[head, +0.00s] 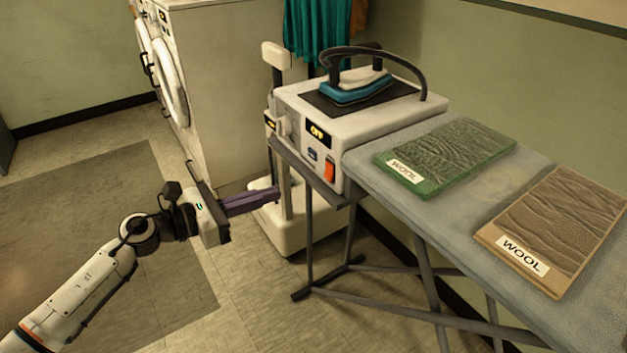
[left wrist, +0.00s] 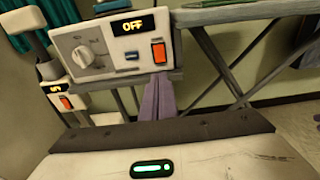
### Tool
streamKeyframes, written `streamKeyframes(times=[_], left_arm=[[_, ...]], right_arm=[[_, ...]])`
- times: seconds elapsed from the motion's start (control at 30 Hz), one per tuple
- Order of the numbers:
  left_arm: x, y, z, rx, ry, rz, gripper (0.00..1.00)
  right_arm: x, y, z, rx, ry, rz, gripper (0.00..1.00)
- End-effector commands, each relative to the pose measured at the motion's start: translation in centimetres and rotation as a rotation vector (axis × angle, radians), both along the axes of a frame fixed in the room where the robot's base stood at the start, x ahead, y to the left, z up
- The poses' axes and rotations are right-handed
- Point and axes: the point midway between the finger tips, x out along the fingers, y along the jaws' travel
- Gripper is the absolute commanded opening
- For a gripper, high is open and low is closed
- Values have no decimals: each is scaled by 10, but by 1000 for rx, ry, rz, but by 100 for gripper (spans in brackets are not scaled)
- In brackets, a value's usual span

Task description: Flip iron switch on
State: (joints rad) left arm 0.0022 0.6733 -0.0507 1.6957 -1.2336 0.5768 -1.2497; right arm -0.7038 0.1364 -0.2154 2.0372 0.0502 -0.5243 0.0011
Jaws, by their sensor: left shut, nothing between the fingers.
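The iron station (head: 352,117) is a white box on the left end of the ironing board, with a teal iron (head: 357,86) resting on top. Its front has a display reading OFF (head: 318,131) and an orange-red rocker switch (head: 329,171). In the left wrist view the switch (left wrist: 158,52) is right of the knob (left wrist: 82,55), under the OFF display (left wrist: 132,25). My left gripper (head: 277,193) is shut and empty, left of and below the switch, apart from it in the head view. Its purple fingers (left wrist: 160,97) appear just below the switch in the wrist view. My right gripper is not in view.
The ironing board (head: 470,205) carries a green wool sample (head: 452,155) and a brown wool sample (head: 562,230). A white stand (head: 292,232) rises behind my gripper. In the wrist view another unit (left wrist: 62,100) has its own orange switch. White washers (head: 165,75) stand behind.

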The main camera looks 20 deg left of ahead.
Motion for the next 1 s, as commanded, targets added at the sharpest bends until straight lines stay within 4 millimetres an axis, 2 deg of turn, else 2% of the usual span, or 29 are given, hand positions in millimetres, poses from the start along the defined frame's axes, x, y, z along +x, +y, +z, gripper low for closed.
streamKeyframes(times=[0.3, 0.5, 0.7, 1.0], left_arm=[[55, -43, -6, -5, -3, 1, 0], [81, -64, -10, -4, -2, 0, 0], [93, -73, -14, -2, 0, 0, 0], [94, -74, -14, -1, 0, 0, 0]], right_arm=[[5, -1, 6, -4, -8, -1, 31], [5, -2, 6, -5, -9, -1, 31], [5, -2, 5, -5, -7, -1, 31], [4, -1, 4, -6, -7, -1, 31]])
